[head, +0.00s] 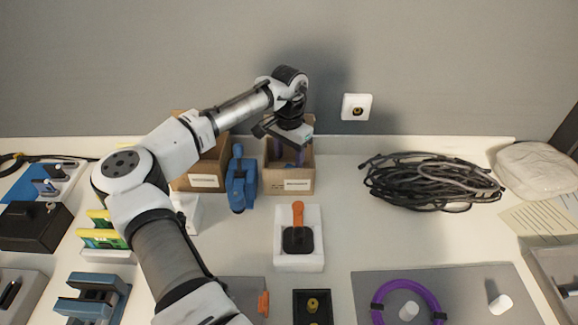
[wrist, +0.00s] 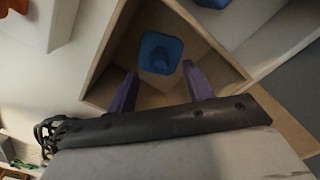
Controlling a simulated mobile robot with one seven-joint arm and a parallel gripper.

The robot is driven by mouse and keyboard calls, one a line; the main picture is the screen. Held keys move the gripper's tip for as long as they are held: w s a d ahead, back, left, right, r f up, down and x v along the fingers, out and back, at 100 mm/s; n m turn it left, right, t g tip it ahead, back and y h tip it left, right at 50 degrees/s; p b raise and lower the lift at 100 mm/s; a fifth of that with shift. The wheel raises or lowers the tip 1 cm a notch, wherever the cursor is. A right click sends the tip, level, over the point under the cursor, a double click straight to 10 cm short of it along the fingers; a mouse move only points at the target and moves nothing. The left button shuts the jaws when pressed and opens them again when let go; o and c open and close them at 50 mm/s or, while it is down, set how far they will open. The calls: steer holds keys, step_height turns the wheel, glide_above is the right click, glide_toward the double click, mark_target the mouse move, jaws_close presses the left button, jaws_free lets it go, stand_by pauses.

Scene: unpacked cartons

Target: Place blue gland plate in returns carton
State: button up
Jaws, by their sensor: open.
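The blue gland plate (wrist: 161,53), a square plate with a raised round middle, lies inside an open cardboard carton in the wrist view. This carton (head: 288,187) is the right-hand one of two in the head view; its label is too small to read. My gripper (head: 289,155) is over and partly within this carton's opening. In the wrist view its two purple fingers (wrist: 160,74) are spread and empty, apart from the plate. The plate is hidden in the head view.
A second carton (head: 206,181) stands to the left, with a blue clamp-like object (head: 240,180) between the two. Coiled black cable (head: 430,182) lies to the right.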

mark_target(289, 166)
step_height(289, 166, up, 8)
steer(key=shift+b, duration=0.35)
